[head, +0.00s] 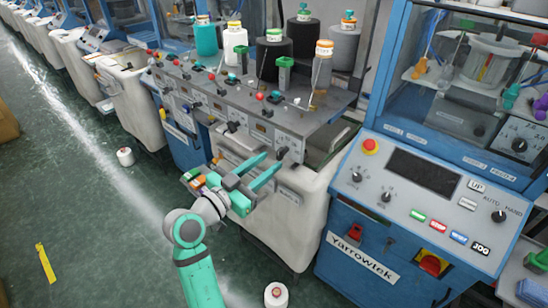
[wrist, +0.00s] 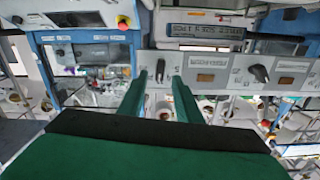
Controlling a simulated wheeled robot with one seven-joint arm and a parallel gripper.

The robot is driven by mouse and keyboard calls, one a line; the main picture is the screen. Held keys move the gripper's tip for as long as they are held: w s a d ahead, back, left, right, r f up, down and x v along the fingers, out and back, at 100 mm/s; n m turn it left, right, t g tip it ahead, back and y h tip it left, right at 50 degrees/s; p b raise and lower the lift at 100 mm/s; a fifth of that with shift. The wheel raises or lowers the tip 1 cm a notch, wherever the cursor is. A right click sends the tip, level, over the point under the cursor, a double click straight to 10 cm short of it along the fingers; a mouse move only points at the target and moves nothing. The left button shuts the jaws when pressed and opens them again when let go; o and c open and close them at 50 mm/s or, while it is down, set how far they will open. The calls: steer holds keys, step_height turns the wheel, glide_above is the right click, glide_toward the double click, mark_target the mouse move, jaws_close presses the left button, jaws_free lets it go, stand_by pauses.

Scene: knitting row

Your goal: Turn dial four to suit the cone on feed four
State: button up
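The dial nearest the right end of the front panel (head: 282,152) is a dark knob; I take it as dial four. In the wrist view this dial (wrist: 160,70) shows between my fingers. My gripper (head: 272,162) is open, its two teal fingers reaching toward the panel. In the wrist view my gripper (wrist: 160,82) has one finger on each side of the dial; I cannot tell whether they touch it. A grey cone (head: 321,74) with a white and orange top stands at the right end of the front row. The dial's setting is too small to read.
A white cone (head: 235,46) and a teal cone (head: 206,40) stand further left. Another dial (head: 232,127) sits left along the panel. A blue machine with a control panel (head: 422,172) stands close on the right.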

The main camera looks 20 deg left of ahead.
mark_target(279, 156)
steer(key=x, duration=0.4)
steer(key=shift+w, duration=0.15)
steer(key=shift+d, duration=0.25)
steer(key=shift+a, duration=0.4)
steer(key=shift+d, duration=0.1)
jaws_close()
